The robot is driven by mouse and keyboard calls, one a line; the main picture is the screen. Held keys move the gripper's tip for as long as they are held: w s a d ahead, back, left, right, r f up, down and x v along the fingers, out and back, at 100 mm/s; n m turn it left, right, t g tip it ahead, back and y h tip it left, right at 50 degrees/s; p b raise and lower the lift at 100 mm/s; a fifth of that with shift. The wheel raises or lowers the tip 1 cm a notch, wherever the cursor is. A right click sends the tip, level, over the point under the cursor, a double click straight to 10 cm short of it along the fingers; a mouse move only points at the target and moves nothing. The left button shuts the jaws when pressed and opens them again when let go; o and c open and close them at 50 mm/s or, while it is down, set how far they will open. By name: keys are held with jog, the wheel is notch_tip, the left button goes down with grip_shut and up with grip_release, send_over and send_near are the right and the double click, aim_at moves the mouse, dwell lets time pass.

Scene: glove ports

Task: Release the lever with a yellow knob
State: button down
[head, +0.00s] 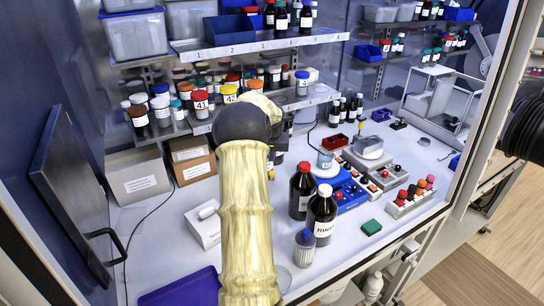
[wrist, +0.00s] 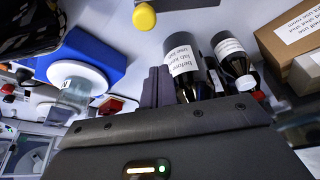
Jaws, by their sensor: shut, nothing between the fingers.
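A round yellow knob (wrist: 144,17) shows at the top of the wrist view, on a grey part cut off by the frame edge. My gripper (wrist: 156,72) is below it in that view, its dark fingers shut together and empty, with a visible gap to the knob. In the head view a small yellow knob (head: 271,175) shows just right of my cream-sleeved arm; the arm hides what is around it. My fingers are hidden in the head view behind the dark end of the arm.
Brown labelled bottles (wrist: 183,62) stand close to my fingers in the wrist view. A blue device with a white round top (wrist: 80,70) is to the left, cardboard boxes (wrist: 288,35) to the right. Two dark bottles (head: 320,215) stand right of my arm; shelves of jars (head: 230,93) are behind.

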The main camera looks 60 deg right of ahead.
jog(key=b+v, duration=0.2)
jog(key=v, duration=0.7)
jog(key=shift+s+r, duration=0.2)
jog(key=shift+r, duration=0.05)
jog(key=shift+w+a, duration=0.1)
jog(key=shift+a, duration=0.15)
jog(key=w+a+f+n+y, duration=0.1)
jog(key=w+a+f+n, duration=0.15)
jog(key=a, duration=0.75)
jog(key=w+a+f+n, duration=0.1)
jog(key=w+a, duration=0.3)
jog(key=a, duration=0.6)
jog(key=w+a+f+n+y, duration=0.1)
jog(key=w+a+f+n, duration=0.15)
jog(key=a, duration=0.75)
jog(key=s+a+f+n, duration=0.1)
jog(key=s+a+n, duration=0.1)
jog(key=a, duration=0.5)
jog(key=s+a+f+n+y, duration=0.1)
jog(key=s+a+f+n, duration=0.1)
jog(key=s+a, duration=0.3)
jog(key=s+a+f+n, duration=0.1)
jog(key=s+a, duration=0.3)
jog(key=a, duration=0.7)
jog(key=shift+a+f+n+t, duration=0.3)
jog(key=shift+f+n, duration=0.1)
jog(key=shift+n, duration=0.1)
jog(key=shift+s, duration=0.15)
